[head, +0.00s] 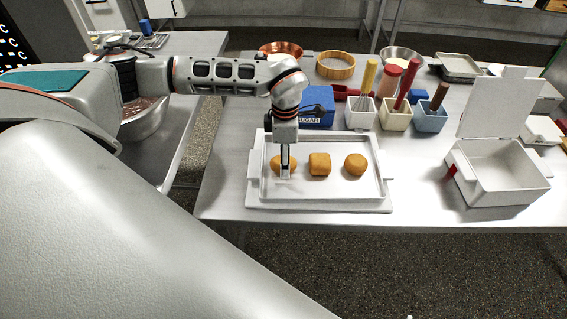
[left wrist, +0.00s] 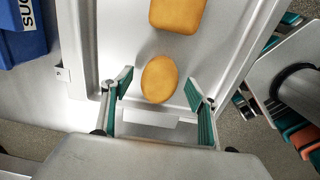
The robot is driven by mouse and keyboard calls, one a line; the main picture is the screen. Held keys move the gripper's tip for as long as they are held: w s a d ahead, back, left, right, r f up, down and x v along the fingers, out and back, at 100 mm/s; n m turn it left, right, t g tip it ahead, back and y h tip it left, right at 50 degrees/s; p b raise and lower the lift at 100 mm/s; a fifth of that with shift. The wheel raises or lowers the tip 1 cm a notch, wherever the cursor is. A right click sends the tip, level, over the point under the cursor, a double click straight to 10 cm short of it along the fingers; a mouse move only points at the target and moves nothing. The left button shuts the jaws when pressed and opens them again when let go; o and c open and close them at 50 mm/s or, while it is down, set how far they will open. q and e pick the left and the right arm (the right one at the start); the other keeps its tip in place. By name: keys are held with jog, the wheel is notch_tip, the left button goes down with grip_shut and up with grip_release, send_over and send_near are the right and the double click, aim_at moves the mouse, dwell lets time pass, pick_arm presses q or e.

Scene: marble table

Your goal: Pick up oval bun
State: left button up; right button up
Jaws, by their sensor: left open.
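An oval golden-brown bun (left wrist: 159,79) lies in a light metal tray. In the left wrist view it sits between and slightly ahead of my open left gripper's fingertips (left wrist: 156,86), with a gap on both sides. In the head view the oval bun (head: 276,164) is the leftmost of three buns, partly hidden behind my left gripper (head: 285,172), which points down over it. A square bun (head: 320,164) is in the middle and a round bun (head: 355,165) on the right. The tray (head: 330,200) rests on the table. My right gripper is in neither view.
A blue sugar box (head: 318,113) stands behind the tray. White, cream and blue utensil holders (head: 396,115) are at the back right. An open white box (head: 500,175) is to the right. A strip of bare table (head: 425,180) separates it from the tray.

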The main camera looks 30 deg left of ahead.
pick_arm(q)
jog(key=shift+f, duration=0.5)
jog(key=c, duration=1.2)
jog(key=shift+r, duration=0.2)
